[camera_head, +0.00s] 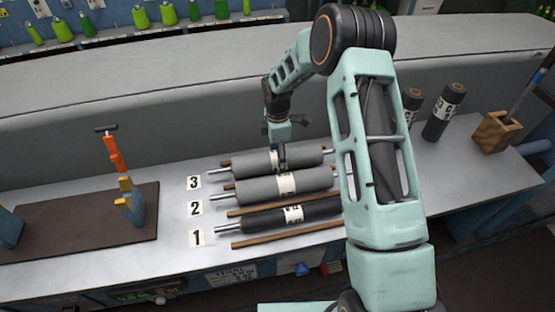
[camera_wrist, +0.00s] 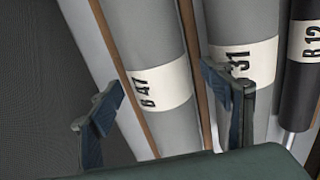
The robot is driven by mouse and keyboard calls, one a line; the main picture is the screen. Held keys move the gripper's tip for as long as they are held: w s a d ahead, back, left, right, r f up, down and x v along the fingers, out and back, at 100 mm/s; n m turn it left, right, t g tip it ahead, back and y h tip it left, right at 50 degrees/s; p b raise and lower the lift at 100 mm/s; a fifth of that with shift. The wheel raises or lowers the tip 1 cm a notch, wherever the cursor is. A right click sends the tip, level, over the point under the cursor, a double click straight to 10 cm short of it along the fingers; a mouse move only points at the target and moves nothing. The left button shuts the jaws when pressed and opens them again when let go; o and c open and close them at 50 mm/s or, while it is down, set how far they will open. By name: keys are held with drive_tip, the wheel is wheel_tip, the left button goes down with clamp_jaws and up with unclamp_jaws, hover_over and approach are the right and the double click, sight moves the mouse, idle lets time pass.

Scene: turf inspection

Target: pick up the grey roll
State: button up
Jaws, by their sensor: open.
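Two grey rolls lie side by side on the bench. The one beside label 3 (camera_head: 245,163) is farther back, and the one beside label 2 (camera_head: 255,189) is nearer. In the wrist view the back roll, marked B 47 (camera_wrist: 147,35), lies between my finger lines. The other grey roll, marked B 31 (camera_wrist: 242,22), is to its right, partly covered by my right finger. My gripper (camera_head: 282,160) is open and empty above the rolls; it also shows in the wrist view (camera_wrist: 168,107). I cannot tell its exact height.
A black roll (camera_head: 268,219), marked B 12 in the wrist view (camera_wrist: 300,85), lies nearest the front. Wooden strips (camera_head: 290,234) run between the rolls. A dark mat (camera_head: 75,228) with an orange-handled tool (camera_head: 115,155) is at left. Dark rolls (camera_head: 443,112) stand upright at right.

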clamp_jaws()
drive_tip(key=shift+w+r, duration=0.1)
idle(0.6)
drive_tip(key=shift+r, duration=0.1)
